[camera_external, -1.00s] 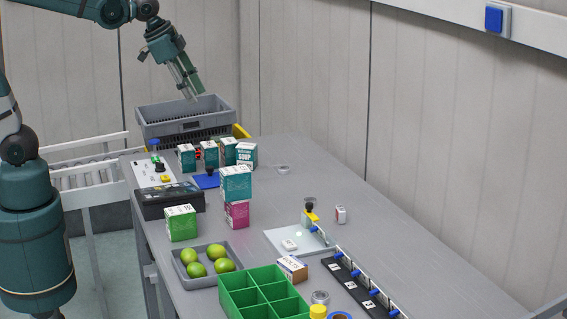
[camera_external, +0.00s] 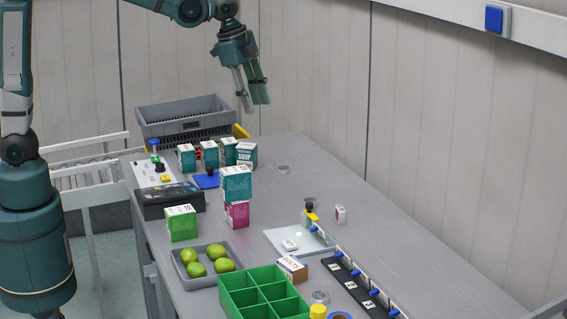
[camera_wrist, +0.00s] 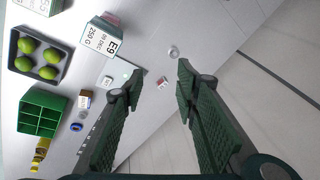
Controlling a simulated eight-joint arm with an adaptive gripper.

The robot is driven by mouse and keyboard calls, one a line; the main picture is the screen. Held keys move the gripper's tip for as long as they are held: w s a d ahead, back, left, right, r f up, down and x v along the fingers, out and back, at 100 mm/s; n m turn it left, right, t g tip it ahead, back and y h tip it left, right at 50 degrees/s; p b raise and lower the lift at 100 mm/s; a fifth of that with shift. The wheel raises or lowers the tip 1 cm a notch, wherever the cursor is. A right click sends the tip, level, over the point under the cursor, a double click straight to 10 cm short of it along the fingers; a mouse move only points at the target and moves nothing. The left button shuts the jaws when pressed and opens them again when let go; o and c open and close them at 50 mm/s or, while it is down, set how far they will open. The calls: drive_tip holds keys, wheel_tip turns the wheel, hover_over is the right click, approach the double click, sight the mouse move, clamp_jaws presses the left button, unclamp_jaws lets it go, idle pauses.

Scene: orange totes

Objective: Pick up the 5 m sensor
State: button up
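No label reading "5 m" can be made out, so I cannot tell which item is the sensor. A small white and red box (camera_external: 340,214) stands alone on the table right of the white plate; it also shows between my fingers in the wrist view (camera_wrist: 162,82). A small white block (camera_external: 289,244) lies on the white plate (camera_external: 275,236), and the wrist view shows it too (camera_wrist: 107,82). My gripper (camera_external: 252,105) is open and empty, high above the far part of the table, fingers pointing down. In the wrist view the gripper (camera_wrist: 160,72) has its fingers wide apart.
A black strip with blue-ended fittings (camera_external: 352,281) runs along the right front. A green divided bin (camera_external: 250,285), a grey tray of limes (camera_external: 180,265) and a bolts box (camera_external: 292,269) stand nearby. Stacked cartons (camera_external: 236,183) rise mid-table. The table's right side is mostly clear.

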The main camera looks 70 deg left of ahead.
drive_tip(key=w+d+f+m+g, duration=0.1)
drive_tip(key=w+d+f+m, duration=0.3)
drive_tip(key=w, duration=0.3)
drive_tip(key=w+d+f+m+g, duration=0.1)
drive_tip(key=w+d+f, duration=0.4)
drive_tip(key=w+f, duration=0.2)
drive_tip(key=m+g, duration=0.1)
drive_tip(key=m, duration=0.3)
hover_over(341, 209)
drive_tip(key=shift+y, duration=0.3)
drive_tip(key=f, duration=1.3)
drive_tip(key=shift+a, duration=0.3)
drive_tip(key=shift+d+f, duration=0.1)
drive_tip(key=shift+f, duration=0.2)
drive_tip(key=shift+f, duration=1.3)
drive_tip(key=shift+d+f, duration=0.15)
drive_tip(key=shift+f, duration=2.45)
